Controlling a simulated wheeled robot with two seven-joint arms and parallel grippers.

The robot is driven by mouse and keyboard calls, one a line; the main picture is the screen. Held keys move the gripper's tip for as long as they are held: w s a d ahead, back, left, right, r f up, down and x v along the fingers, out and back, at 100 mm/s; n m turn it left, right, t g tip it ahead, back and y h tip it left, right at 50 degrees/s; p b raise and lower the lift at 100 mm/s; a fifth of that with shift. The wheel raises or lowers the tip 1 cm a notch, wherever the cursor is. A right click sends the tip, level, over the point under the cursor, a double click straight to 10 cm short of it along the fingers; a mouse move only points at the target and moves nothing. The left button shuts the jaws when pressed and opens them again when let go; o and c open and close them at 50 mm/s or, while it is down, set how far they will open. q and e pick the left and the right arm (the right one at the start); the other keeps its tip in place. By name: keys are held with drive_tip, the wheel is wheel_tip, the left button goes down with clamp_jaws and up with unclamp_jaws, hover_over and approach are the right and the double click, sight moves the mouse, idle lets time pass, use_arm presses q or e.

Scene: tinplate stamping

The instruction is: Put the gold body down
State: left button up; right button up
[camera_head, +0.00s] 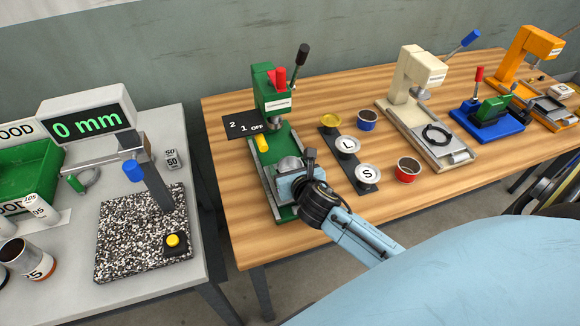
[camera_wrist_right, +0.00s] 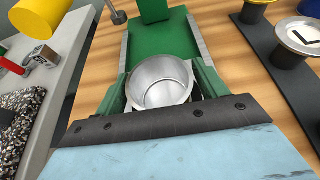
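A round open metal body (camera_wrist_right: 160,82) looks silvery inside in the right wrist view; no gold shows on the part I see. It is over the bed of the green press, and its rim also shows in the head view (camera_head: 288,164). My right gripper (camera_head: 292,180) is at the front of this press, with the body between its fingers, one close against each side. The fingers are partly hidden, and so is the underside of the body, so I cannot tell whether it touches the bed. My left gripper is out of view.
The green press (camera_head: 268,98) stands behind the body. To its right a black strip (camera_head: 328,140) holds a gold disc (camera_head: 330,120) and lettered L and S discs. A blue cup (camera_head: 367,120) and a red cup (camera_head: 407,170) stand nearby. The grey measuring table (camera_head: 190,125) is left.

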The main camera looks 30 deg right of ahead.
drive_tip(key=shift+r, duration=0.2)
drive_tip(key=p+v, duration=0.1)
drive_tip(key=v, duration=1.1)
drive_tip(key=shift+p, duration=0.3)
drive_tip(key=shift+f, duration=0.1)
